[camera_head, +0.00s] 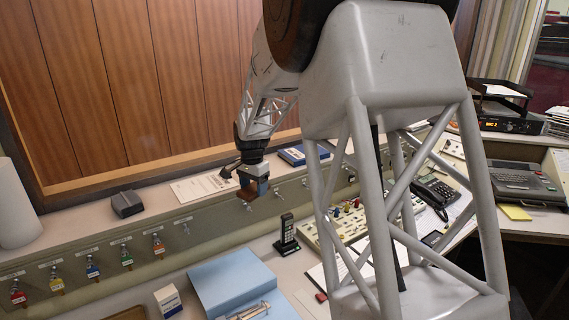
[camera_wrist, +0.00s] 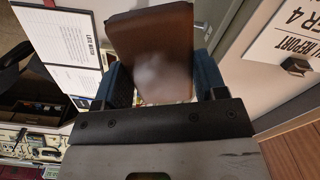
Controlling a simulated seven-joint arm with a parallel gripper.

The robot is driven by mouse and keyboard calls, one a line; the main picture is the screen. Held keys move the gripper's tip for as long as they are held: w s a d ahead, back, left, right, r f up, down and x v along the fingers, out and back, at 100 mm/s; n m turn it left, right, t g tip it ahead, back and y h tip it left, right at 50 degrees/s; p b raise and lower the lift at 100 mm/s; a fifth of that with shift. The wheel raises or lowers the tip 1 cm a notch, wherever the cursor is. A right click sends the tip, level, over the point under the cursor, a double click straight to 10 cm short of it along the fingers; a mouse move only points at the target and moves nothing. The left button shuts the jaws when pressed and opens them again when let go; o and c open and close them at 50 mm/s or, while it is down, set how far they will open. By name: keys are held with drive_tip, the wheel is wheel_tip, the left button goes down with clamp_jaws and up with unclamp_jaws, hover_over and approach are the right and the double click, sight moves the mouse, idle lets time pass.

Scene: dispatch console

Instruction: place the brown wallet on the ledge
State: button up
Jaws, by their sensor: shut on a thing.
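The brown wallet (camera_wrist: 152,52) is clamped between the two blue-padded fingers of my gripper (camera_wrist: 160,85) in the wrist view. In the head view my gripper (camera_head: 252,182) is at the front edge of the ledge, with a small part of the wallet (camera_head: 262,187) showing. The ledge (camera_head: 165,203) is the pale shelf running below the wood-panelled wall, above the row of key hooks. The wallet appears held at or slightly above ledge height; I cannot tell whether it touches the ledge.
On the ledge are a dark box (camera_head: 127,204), a printed sheet (camera_head: 203,187), a blue item (camera_head: 302,155) and a white roll (camera_head: 15,205). Below stand a handset (camera_head: 287,235) and a blue binder (camera_head: 235,280). Bare ledge shows between the box and the sheet.

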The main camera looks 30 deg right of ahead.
drive_tip(key=w+d+r, duration=0.2)
drive_tip(key=d+r, duration=0.1)
drive_tip(key=d, duration=0.4)
drive_tip(key=shift+r, duration=0.25)
drive_tip(key=shift+w+d, duration=0.1)
drive_tip(key=w+d, duration=0.1)
drive_tip(key=w, duration=0.4)
drive_tip(key=w+d+f, duration=0.1)
drive_tip(key=w+d, duration=0.1)
drive_tip(key=w, duration=0.3)
drive_tip(key=w+d, duration=0.2)
drive_tip(key=w, duration=0.2)
drive_tip(key=shift+w+d+f, duration=0.2)
drive_tip(key=shift+w+d, duration=0.05)
drive_tip(key=shift+w, duration=0.15)
drive_tip(key=shift+f, duration=1.8)
drive_tip(key=o, duration=1)
drive_tip(key=shift+f, duration=0.1)
drive_tip(key=shift+c, duration=0.2)
